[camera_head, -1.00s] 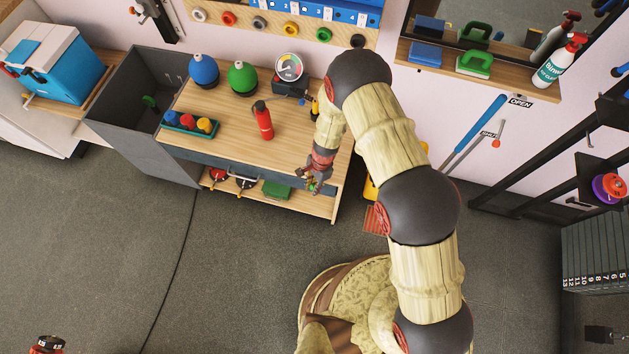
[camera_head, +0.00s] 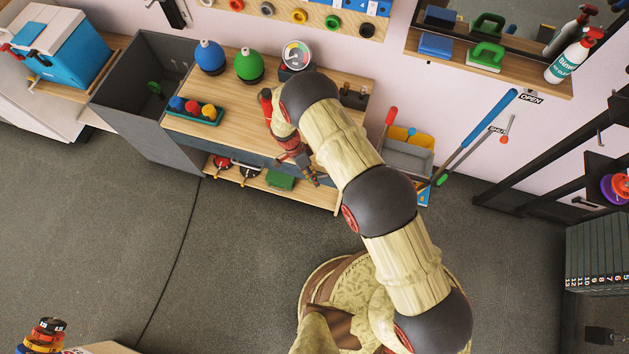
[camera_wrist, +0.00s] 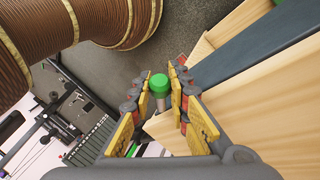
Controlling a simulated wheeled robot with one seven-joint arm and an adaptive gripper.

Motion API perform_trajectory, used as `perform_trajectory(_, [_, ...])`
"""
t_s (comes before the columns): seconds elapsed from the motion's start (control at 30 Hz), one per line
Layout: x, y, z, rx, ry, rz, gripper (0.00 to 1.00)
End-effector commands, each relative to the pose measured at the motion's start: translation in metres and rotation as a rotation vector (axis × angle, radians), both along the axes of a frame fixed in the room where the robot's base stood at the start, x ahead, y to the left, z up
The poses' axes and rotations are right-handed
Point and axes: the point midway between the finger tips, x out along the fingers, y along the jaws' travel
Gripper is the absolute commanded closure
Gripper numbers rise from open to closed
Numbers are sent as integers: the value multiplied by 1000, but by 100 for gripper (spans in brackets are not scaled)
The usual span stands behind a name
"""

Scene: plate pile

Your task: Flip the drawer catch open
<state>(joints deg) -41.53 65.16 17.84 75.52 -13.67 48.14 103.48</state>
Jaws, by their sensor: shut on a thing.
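The drawer catch, a short lever with a green knob (camera_wrist: 159,84), stands between my fingertips in the wrist view. My gripper (camera_wrist: 160,100) has yellow finger pads and is shut on this catch. In the head view my gripper (camera_head: 312,178) is at the right part of the workbench front, and the catch is hidden there. The dark grey-blue drawer front (camera_head: 232,150) lies under the wooden top. In the wrist view the drawer front (camera_wrist: 255,48) runs to the right of my fingers, between wooden panels. I cannot tell the catch's exact angle.
The workbench top (camera_head: 236,108) holds a tray of coloured knobs (camera_head: 194,111), blue (camera_head: 209,57) and green (camera_head: 248,66) bottles, a gauge (camera_head: 296,54) and a red bottle (camera_head: 266,103) partly behind my arm. A lower shelf (camera_head: 303,192) juts below. Floor in front is clear.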

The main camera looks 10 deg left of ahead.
Motion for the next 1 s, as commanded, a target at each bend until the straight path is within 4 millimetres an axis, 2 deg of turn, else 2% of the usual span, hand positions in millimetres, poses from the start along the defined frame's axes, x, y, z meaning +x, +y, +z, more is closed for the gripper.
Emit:
perform_trajectory(0.03, [1, 3, -10, -26, -1, 4, 100])
perform_trajectory(0.43, [0, 4, -14, -203, 16, 0, 100])
perform_trajectory(1.0, [0, 3, -13, -238, 18, 0, 100])
